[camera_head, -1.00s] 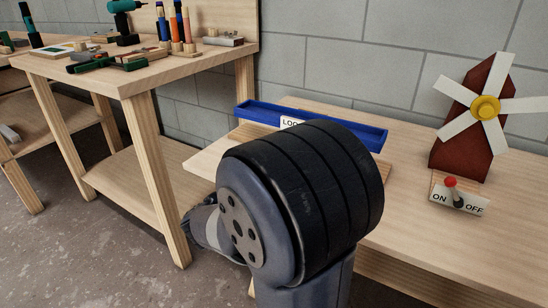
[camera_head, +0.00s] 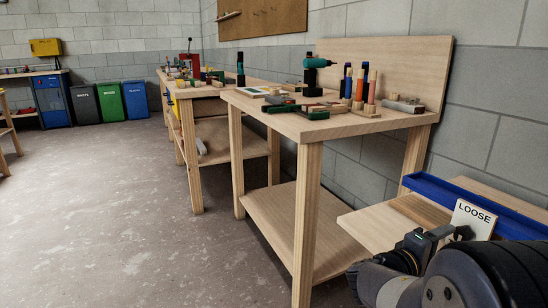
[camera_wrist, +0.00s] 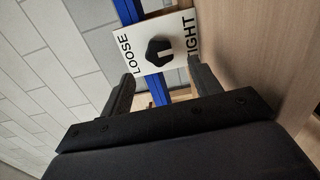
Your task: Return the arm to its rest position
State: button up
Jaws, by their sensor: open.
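My gripper (camera_head: 440,236) is at the lower right of the head view, low in front of a white plate marked LOOSE (camera_head: 473,217). In the wrist view my gripper (camera_wrist: 162,62) is open, with one dark finger on each side. A black knob (camera_wrist: 159,52) on the white LOOSE/TIGHT plate (camera_wrist: 182,27) shows between and beyond the fingers. The fingers look apart from the knob; the exact gap is hard to tell. Nothing is held. My dark arm hides part of the bench in the head view.
A taller bench (camera_head: 310,124) with tools and upright handles (camera_head: 360,88) stands to the left. Bins (camera_head: 110,103) stand far back. The floor (camera_head: 120,210) at left is clear.

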aim_at(460, 236)
jog(key=b+x, duration=0.1)
jog(key=x, duration=0.4)
jog(key=shift+w+d, duration=0.15)
jog(key=shift+d, duration=0.25)
